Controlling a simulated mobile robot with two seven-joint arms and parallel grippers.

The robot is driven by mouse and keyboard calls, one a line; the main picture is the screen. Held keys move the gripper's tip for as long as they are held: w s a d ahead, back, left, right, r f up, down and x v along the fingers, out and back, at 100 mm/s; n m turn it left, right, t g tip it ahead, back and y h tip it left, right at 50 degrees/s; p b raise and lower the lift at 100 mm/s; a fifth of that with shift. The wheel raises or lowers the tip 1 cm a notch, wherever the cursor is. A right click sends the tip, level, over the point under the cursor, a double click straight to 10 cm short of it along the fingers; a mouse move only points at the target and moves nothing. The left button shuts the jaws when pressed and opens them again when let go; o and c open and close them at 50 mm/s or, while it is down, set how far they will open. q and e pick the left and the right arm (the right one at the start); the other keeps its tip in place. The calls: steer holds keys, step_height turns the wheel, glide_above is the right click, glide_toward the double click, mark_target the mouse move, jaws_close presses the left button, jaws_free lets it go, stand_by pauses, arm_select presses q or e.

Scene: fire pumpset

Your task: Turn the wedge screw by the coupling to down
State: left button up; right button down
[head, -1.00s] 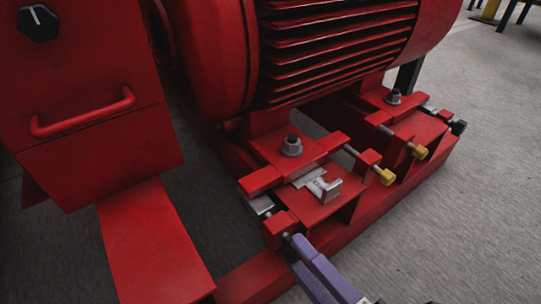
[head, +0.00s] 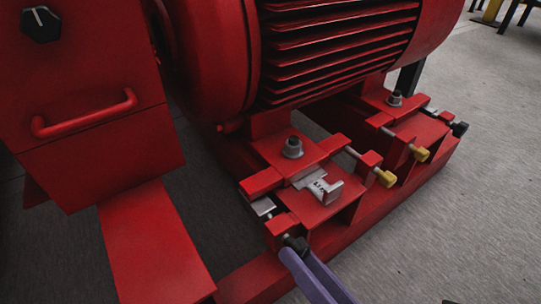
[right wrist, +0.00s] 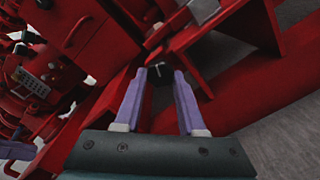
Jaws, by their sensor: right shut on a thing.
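The wedge screw by the coupling has a black head (head: 297,243) at the near left foot of the motor. It runs into a red block (head: 280,227), with a silver wedge (head: 262,206) behind that block. My right gripper (head: 290,253), with purple fingers, comes from below and is shut on the black head. In the right wrist view the black head (right wrist: 160,73) sits between the two fingertips (right wrist: 161,78). The fingers partly hide it, and its turn marking is too small to read.
A silver slotted shim (head: 322,188) lies on the red foot beside the screw. Yellow-headed bolts (head: 387,178) and another black-headed screw (head: 459,128) are farther right. A red cabinet with a handle (head: 84,115) stands left.

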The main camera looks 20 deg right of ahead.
steer(key=shift+n, duration=2.3)
steer(key=shift+c, duration=2.4)
jaws_free()
steer(key=shift+d, duration=0.1)
steer(key=shift+s, duration=0.1)
steer(key=p+v, duration=0.1)
steer(key=v, duration=0.8)
steer(key=shift+s+d, duration=0.15)
steer(key=shift+s, duration=0.2)
